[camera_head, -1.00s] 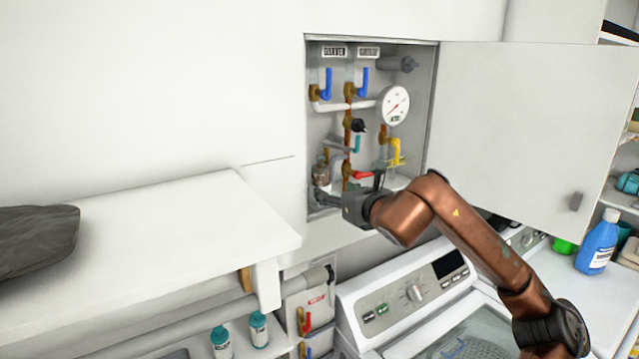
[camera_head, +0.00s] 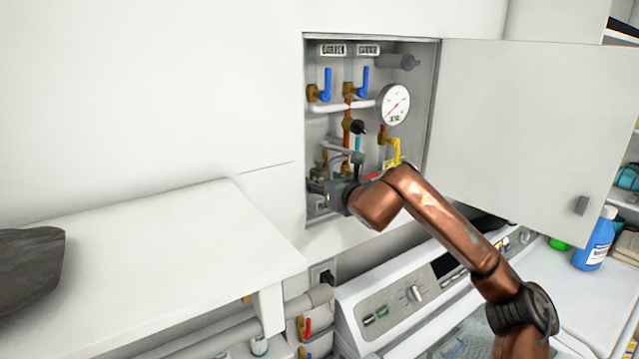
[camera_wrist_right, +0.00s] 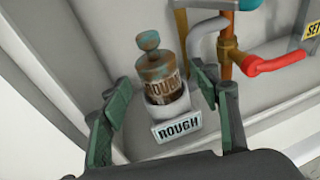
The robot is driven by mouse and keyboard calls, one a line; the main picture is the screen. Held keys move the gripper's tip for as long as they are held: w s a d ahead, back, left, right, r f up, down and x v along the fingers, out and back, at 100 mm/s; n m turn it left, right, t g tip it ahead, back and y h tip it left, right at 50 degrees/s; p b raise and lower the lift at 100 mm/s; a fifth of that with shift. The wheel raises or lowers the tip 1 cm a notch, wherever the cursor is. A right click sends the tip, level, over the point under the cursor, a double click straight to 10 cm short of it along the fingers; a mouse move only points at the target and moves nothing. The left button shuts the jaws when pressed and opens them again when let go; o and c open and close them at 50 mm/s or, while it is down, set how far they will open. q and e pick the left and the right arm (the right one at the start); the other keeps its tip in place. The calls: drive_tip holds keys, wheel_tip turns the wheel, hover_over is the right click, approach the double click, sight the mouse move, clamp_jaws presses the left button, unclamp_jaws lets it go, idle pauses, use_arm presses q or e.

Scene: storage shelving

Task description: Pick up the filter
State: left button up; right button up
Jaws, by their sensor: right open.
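The filter (camera_wrist_right: 160,74) is a small brown, worn canister marked ROUGH with a teal-topped knob. In the right wrist view it stands in a white holder (camera_wrist_right: 178,119) that bears a ROUGH label. My right gripper (camera_wrist_right: 163,88) is open, with one green-padded finger on each side of the filter and a visible gap to each. In the head view my right gripper (camera_head: 330,186) reaches into the lower left of the wall cabinet, and the filter is mostly hidden there. My left gripper is not in view.
The cabinet (camera_head: 433,110) holds pipes, blue-handled valves and a round gauge (camera_head: 394,104). A red valve handle (camera_wrist_right: 275,64) sits right of the gripper. The open cabinet door (camera_head: 530,130) is to the right. A white shelf (camera_head: 150,235) and a washing machine (camera_head: 400,300) are below.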

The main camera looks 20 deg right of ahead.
drive_tip(key=shift+w+f+p, duration=0.1)
drive_tip(key=shift+w+p, duration=0.25)
drive_tip(key=shift+w, duration=0.85)
drive_tip(key=shift+w+f, duration=0.15)
drive_tip(key=shift+w, duration=0.1)
drive_tip(key=shift+c, duration=0.2)
drive_tip(key=c, duration=0.5)
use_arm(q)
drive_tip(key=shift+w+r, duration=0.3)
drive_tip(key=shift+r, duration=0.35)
use_arm(e)
drive_tip(key=c, duration=0.8)
drive_tip(key=shift+c, duration=0.2)
